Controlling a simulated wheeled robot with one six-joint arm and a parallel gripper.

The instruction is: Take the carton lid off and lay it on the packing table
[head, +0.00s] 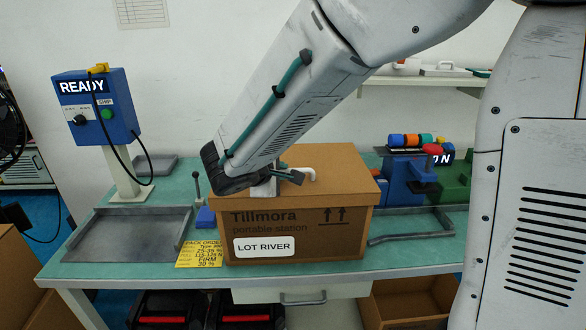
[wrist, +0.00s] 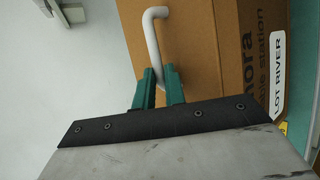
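The brown carton (head: 300,238), marked Tillmora and LOT RIVER, stands on the green packing table (head: 100,245). Its lid (head: 345,180) sits level on top, with a white bent handle (head: 308,172). My gripper (head: 292,176) reaches down over the lid's top at the handle. In the wrist view, the two teal fingers (wrist: 160,86) stand close on either side of the white handle (wrist: 152,38) and appear shut on it. The carton's side (wrist: 251,75) shows at right there. The contact between fingers and handle is partly hidden.
A grey tray (head: 130,232) lies left of the carton, with a yellow order card (head: 200,254) beside it. A blue READY box (head: 98,108) on a post stands behind. The wall is behind.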

